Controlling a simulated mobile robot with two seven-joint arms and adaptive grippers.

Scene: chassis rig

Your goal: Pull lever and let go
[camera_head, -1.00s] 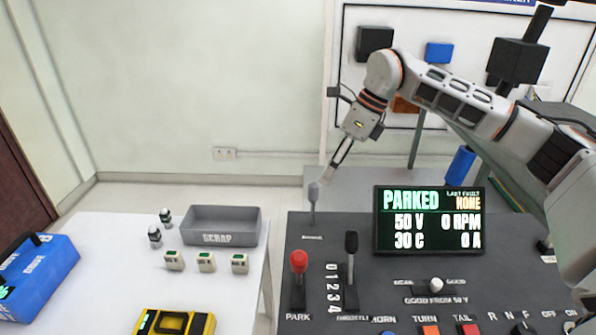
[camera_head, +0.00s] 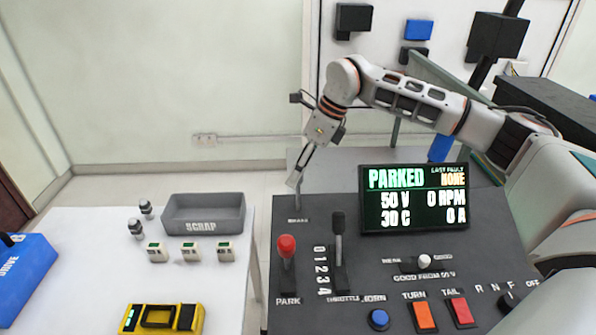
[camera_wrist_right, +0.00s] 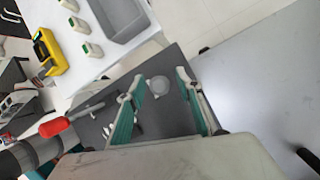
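My right gripper (camera_head: 296,178) is over the back left corner of the dark console (camera_head: 345,275), at the lever with the BRAKE label. In the right wrist view its two fingers (camera_wrist_right: 167,103) are open, with the lever's round grey knob (camera_wrist_right: 160,85) in the gap, nearer the left finger. I cannot tell if a finger touches it. In the head view the fingertips hide the knob. The red-knobbed PARK lever (camera_head: 287,258) and the black THROTTLE lever (camera_head: 338,240) stand upright in front. The display (camera_head: 414,198) reads PARKED, 50 V, 0 RPM. My left gripper is out of view.
Console switches include a blue HORN button (camera_head: 379,318) and orange TURN switch (camera_head: 425,316).

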